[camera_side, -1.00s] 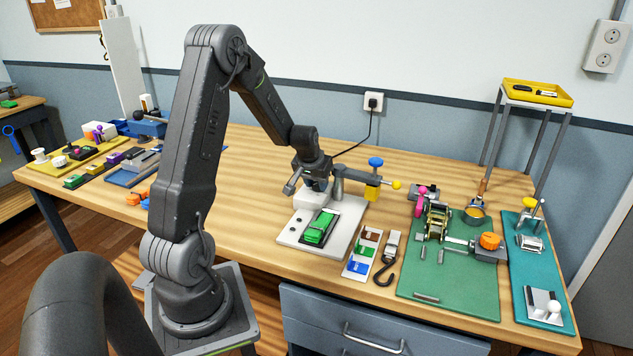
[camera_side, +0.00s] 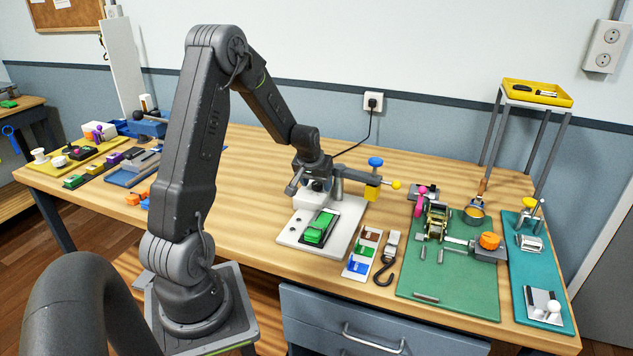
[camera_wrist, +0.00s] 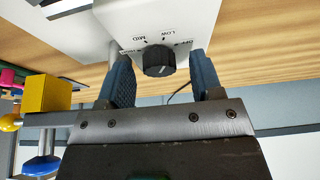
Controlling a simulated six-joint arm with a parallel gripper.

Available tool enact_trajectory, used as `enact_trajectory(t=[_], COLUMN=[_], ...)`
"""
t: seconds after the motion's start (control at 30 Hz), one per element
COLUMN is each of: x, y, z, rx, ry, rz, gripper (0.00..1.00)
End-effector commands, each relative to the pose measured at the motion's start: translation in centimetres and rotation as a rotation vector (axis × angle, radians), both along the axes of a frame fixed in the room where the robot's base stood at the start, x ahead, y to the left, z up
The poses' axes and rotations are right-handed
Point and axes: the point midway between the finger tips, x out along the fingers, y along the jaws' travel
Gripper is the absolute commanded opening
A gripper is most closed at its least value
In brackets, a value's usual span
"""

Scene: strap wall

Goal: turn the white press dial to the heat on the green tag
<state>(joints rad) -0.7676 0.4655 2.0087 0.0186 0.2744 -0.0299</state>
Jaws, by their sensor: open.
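The white press (camera_side: 302,202) stands on a pale base plate at the middle of the bench. In the wrist view, its white housing (camera_wrist: 85,35) carries a dark ribbed dial (camera_wrist: 158,62). OFF, LOW and MID are readable around the dial; another label is partly hidden by a finger. The dial's pointer setting is too small to tell. My gripper (camera_wrist: 160,68) is open, with one blue finger on each side of the dial; contact cannot be told. A green piece (camera_side: 320,227) lies on the dark pad of the press plate.
A white card (camera_side: 356,266) with brown, green and blue patches lies right of the plate, beside a strap hook (camera_side: 386,260). A yellow block (camera_side: 372,192) with a blue knob stands close to my gripper. A green mat (camera_side: 450,292) with a ratchet lies further right.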

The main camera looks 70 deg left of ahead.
Motion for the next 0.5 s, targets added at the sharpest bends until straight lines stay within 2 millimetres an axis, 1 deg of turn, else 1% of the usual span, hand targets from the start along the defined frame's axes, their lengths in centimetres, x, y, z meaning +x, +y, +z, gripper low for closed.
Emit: enact_trajectory(t=[0.17,0.27,0.37,0.47,0.5], x=[0.0,-0.1,-0.3,-0.8,-1.0], y=[0.0,-0.1,-0.3,-0.8,-1.0], z=[0.0,0.3,1.3,2.9,3.8], rx=[0.000,0.001,0.001,0.003,0.005], ry=[0.000,-0.001,-0.001,-0.003,-0.005], rz=[0.000,0.000,0.000,-0.001,0.000], gripper=[0.60,0.60,0.60,0.60,0.60])
